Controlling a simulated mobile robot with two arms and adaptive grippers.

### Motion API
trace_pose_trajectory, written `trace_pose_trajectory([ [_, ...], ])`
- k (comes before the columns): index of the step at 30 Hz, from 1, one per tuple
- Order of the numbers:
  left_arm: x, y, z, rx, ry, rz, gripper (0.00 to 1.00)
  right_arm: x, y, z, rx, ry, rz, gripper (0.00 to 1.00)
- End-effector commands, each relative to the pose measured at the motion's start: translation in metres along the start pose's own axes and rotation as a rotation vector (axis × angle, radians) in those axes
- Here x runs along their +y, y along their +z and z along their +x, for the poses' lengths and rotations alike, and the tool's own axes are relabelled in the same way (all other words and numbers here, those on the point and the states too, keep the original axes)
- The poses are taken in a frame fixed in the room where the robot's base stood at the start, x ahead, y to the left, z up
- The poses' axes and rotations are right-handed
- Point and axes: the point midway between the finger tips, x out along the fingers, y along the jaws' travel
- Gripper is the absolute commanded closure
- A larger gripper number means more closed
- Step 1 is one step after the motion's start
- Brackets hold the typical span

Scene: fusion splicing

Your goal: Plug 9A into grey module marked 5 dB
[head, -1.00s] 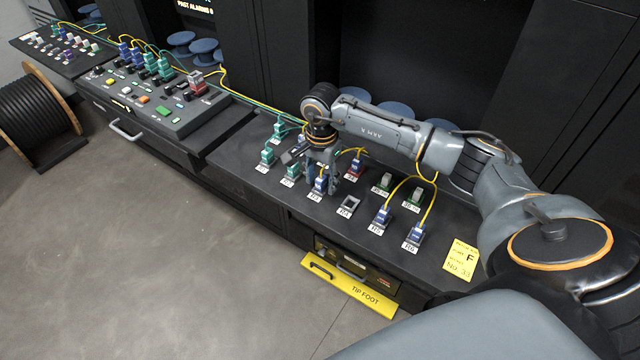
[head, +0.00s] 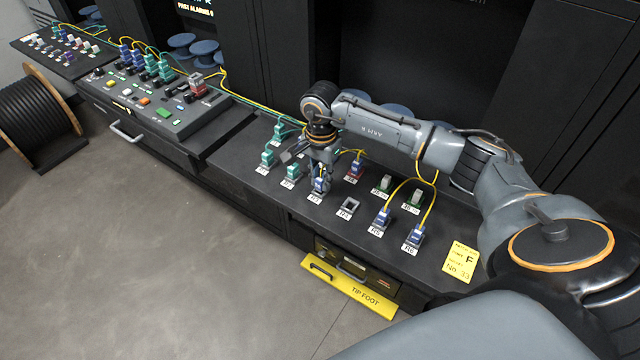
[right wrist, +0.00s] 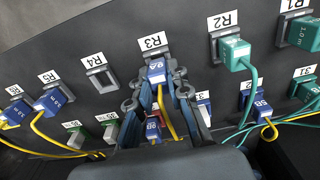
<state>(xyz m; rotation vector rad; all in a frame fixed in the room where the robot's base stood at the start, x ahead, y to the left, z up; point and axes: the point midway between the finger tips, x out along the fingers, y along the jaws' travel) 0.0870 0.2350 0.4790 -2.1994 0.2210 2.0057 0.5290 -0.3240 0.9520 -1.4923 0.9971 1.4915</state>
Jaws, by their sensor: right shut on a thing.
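The blue plug (right wrist: 156,72), whose label looks like 9A, stands in the socket marked R3 (right wrist: 152,41). It also shows in the head view (head: 319,185). My right gripper (right wrist: 157,92) points down over it, with its fingers shut on its two sides. A yellow cable runs from the plug between the fingers. Two small modules with green and pale grey parts, (head: 384,183) and (head: 415,196), stand in the back row right of the gripper. They show in the right wrist view too, (right wrist: 76,136) and (right wrist: 108,131), but their markings are too small to read. My left gripper is out of view.
The R4 socket (head: 349,206) is empty. Blue plugs with yellow cables stand at R5 (head: 382,218) and R6 (head: 415,236). Teal plugs stand at R1 and R2 (right wrist: 234,52). Another blue plug (right wrist: 153,131) stands behind R3, in a red module (head: 354,172).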

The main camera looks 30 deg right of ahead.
Motion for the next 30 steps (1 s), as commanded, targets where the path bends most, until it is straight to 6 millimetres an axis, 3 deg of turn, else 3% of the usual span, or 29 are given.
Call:
trace_pose_trajectory([
  [30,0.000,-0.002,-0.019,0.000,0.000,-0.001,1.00,0.000,0.000,-0.042,0.000,0.001,0.000,1.00],
])
